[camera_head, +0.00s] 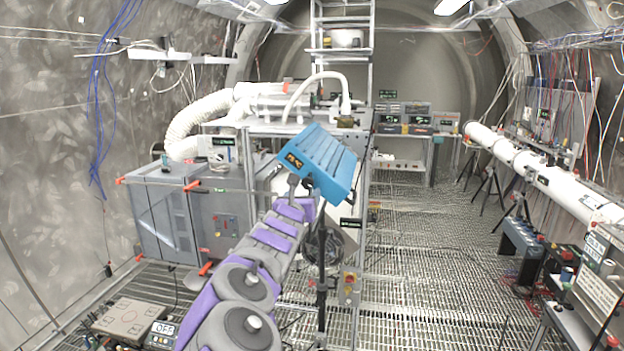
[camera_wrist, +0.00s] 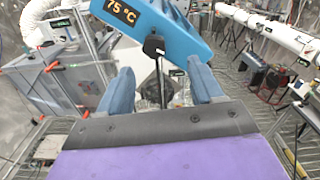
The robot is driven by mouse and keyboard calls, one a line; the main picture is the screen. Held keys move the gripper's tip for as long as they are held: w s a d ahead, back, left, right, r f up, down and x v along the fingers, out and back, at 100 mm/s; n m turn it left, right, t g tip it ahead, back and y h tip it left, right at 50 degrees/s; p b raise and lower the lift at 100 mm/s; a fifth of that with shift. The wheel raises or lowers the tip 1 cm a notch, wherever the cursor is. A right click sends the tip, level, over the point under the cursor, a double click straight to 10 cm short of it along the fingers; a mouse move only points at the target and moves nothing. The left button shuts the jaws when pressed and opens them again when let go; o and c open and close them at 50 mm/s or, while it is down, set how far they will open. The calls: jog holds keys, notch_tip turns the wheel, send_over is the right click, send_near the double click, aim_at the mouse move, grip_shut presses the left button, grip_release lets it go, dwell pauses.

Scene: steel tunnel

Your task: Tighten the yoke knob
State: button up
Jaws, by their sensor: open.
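A blue ribbed box (camera_head: 322,162) with an orange readout sits tilted on a dark upright stand (camera_head: 322,255). In the wrist view the blue box (camera_wrist: 180,28) fills the top middle and its readout says 75 °C. A dark knob-like part, seemingly the yoke knob (camera_wrist: 154,45), is at the box's lower edge with a thin stem below it. It also shows in the head view (camera_head: 293,181). My gripper (camera_wrist: 161,80) is open and empty, its two blue fingers apart. The knob appears ahead of and between the fingers, not visibly touched. My arm hides part of the stand in the head view.
A grey cabinet (camera_head: 187,212) with red handles stands at left. A white-hosed apparatus on a frame (camera_head: 275,128) is behind the box. A long white tube on tripods (camera_head: 545,175) runs along the right. The grated floor (camera_head: 430,285) at centre right is clear.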

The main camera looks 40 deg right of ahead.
aim_at(307, 185)
jog(key=p+x, duration=0.4)
jog(key=x, duration=0.5)
jog(key=shift+w+f, duration=0.1)
jog(key=shift+w, duration=0.05)
jog(key=shift+w+a, duration=0.25)
jog(key=shift+a, duration=0.15)
jog(key=shift+a+r, duration=0.35)
jog(key=shift+a, duration=0.25)
jog(key=shift+w+d+f, duration=0.1)
jog(key=shift+d+f, duration=0.05)
jog(key=shift+d, duration=0.25)
jog(key=shift+d+f, duration=0.15)
jog(key=shift+d, duration=0.75)
jog(key=c, duration=0.5)
jog(key=shift+w+a, duration=0.2)
jog(key=shift+a, duration=0.1)
jog(key=shift+c, duration=1.3)
jog(key=shift+f, duration=0.1)
jog(key=c, duration=0.3)
